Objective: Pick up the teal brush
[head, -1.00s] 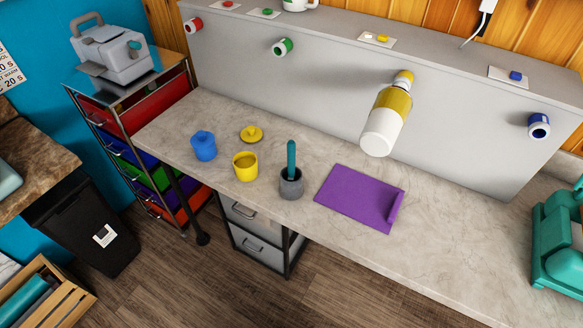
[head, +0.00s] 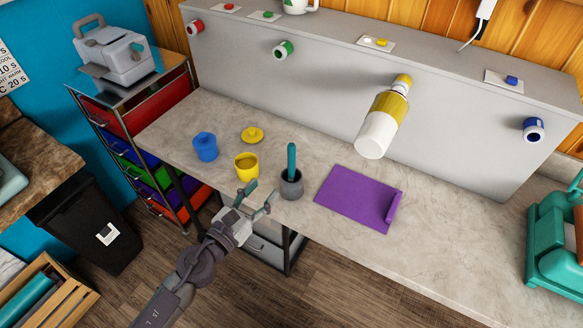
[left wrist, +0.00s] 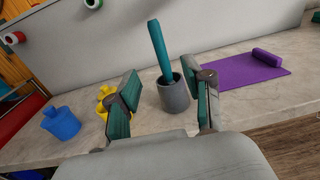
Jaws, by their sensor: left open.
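The teal brush (head: 291,160) stands upright in a small grey cup (head: 292,186) on the counter. In the left wrist view the brush (left wrist: 160,52) leans a little to the left in the cup (left wrist: 173,94). My left gripper (head: 261,196) is open and empty at the counter's front edge, to the left of and nearer than the cup. In the left wrist view the brush and cup show between its two fingers, beyond the tips and apart from them. My right gripper is not in view.
A yellow cup (head: 246,168), its yellow lid (head: 252,134) and a blue lidded pot (head: 205,147) stand left of the brush. A purple vinyl sheet (head: 350,195) lies to the right. A white-and-yellow bottle (head: 379,132) juts out from the grey wall panel (head: 330,85).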

